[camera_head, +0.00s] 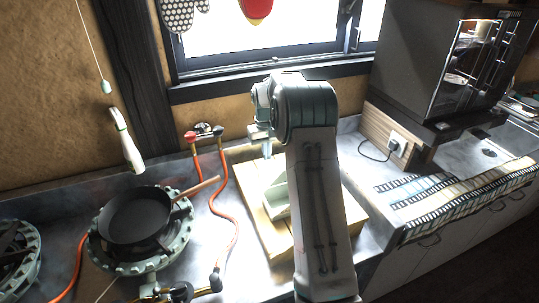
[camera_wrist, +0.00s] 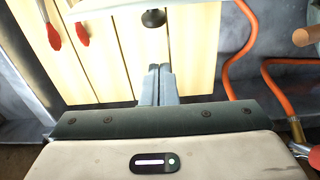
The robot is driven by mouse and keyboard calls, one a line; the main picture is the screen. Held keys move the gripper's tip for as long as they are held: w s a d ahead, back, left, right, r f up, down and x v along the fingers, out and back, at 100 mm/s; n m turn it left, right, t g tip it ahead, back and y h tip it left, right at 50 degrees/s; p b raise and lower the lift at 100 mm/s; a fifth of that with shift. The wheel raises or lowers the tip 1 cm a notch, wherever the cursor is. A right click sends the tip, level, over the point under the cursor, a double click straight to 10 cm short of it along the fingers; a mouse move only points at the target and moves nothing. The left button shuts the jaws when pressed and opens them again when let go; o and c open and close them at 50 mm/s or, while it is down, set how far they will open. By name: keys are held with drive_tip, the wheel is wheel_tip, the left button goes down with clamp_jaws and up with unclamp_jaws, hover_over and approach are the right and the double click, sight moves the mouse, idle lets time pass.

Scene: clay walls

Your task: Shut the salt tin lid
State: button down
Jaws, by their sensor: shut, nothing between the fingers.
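A pale green tin (camera_head: 277,196) sits on a wooden board (camera_head: 251,205) on the counter in the head view. My arm hides its right side, and I cannot tell the lid's angle there. My gripper (camera_head: 266,149) is above the far part of the board, beyond the tin. In the wrist view my gripper (camera_wrist: 158,70) is shut and empty over the bare board (camera_wrist: 195,60). A dark round knob (camera_wrist: 153,18) lies just ahead of the fingertips, apart from them. A pale edge beside it at the top is cut off, perhaps part of the tin.
A black frying pan (camera_head: 135,215) stands on a gas burner at the left. An orange hose (camera_head: 226,228) runs between burner and board. A dark cabinet (camera_head: 425,65) and a striped cloth (camera_head: 455,195) are at the right. The window wall is behind the board.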

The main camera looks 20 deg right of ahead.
sight(274, 171)
drive_tip(key=s, duration=0.2)
drive_tip(key=s+r+p, duration=0.1)
drive_tip(key=shift+s, duration=0.4)
drive_tip(key=shift+a, duration=0.2)
drive_tip(key=shift+s+d+b, duration=0.1)
drive_tip(key=shift+d+b, duration=0.05)
drive_tip(key=shift+b, duration=0.5)
drive_tip(key=shift+s+d+r+t+b, duration=0.1)
drive_tip(key=shift+s+r+t+b, duration=0.1)
drive_tip(key=shift+t+b, duration=0.15)
